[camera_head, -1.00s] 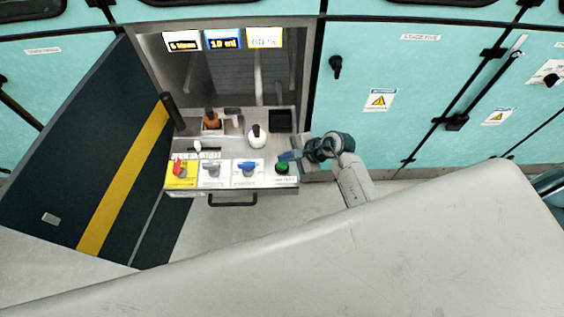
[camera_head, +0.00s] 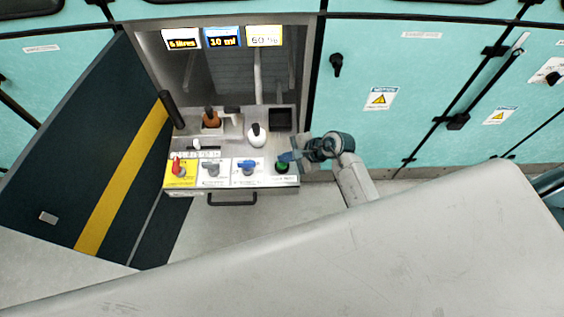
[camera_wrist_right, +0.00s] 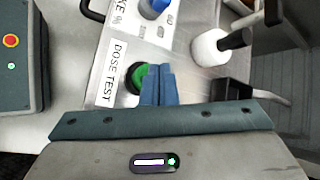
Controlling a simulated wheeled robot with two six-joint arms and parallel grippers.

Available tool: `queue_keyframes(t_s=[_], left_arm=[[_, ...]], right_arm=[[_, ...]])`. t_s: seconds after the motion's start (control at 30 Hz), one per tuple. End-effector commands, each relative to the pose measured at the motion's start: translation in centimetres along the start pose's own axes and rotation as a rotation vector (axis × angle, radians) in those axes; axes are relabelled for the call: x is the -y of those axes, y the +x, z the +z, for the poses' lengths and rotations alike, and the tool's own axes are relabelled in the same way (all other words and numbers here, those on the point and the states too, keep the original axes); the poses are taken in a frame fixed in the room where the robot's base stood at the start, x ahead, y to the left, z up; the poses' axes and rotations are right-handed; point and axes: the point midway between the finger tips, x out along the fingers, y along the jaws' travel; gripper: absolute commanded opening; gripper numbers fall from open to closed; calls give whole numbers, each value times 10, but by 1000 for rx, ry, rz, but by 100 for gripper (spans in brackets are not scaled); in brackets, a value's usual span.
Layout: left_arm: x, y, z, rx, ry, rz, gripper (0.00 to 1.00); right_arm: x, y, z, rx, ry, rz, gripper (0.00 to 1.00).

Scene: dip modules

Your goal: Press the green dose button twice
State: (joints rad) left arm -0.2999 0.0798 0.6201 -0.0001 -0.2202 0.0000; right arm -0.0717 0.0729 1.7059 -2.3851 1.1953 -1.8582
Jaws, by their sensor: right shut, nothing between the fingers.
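The green dose button (camera_head: 282,167) is at the right end of the row of controls on the panel. In the right wrist view the green button (camera_wrist_right: 138,76) sits beside a "DOSE TEST" label (camera_wrist_right: 113,72), partly hidden by my fingers. My right gripper (camera_head: 287,157) is shut and empty, with its blue fingertips over or against the button's edge. In the wrist view the closed fingertips (camera_wrist_right: 158,70) overlap the button's right side; I cannot tell whether they touch it. My left gripper is not in view.
Red (camera_head: 178,167), grey (camera_head: 212,169) and blue (camera_head: 248,168) knobs line the panel. A white bottle (camera_head: 256,136), a brown bottle (camera_head: 211,118) and a black tray (camera_head: 280,120) stand behind. Three displays (camera_head: 222,38) hang above. An open dark door (camera_head: 85,160) is at left.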

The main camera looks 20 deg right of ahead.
Motion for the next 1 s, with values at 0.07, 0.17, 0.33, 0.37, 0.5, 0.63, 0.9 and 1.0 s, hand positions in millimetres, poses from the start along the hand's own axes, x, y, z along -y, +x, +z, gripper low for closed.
queue_keyframes(t_s=[0.07, 0.17, 0.33, 0.37, 0.5, 0.63, 0.9, 1.0], left_arm=[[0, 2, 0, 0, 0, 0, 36], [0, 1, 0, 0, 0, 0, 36], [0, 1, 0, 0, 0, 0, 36], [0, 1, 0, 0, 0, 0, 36], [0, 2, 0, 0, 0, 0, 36], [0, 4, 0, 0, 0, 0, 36], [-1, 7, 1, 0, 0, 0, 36], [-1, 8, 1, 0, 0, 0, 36]], right_arm=[[-1, 1, -1, 0, 0, 0, 0], [0, 0, 0, 0, 0, 0, 0], [0, 0, 0, 0, 0, 0, 0], [0, 1, -1, 0, 0, 0, 0], [-1, 2, -1, 0, 0, 0, 0], [-2, 3, -2, 0, 0, 0, 0], [-4, 5, -4, 0, 0, 0, 0], [-4, 6, -4, 0, 0, 0, 0]])
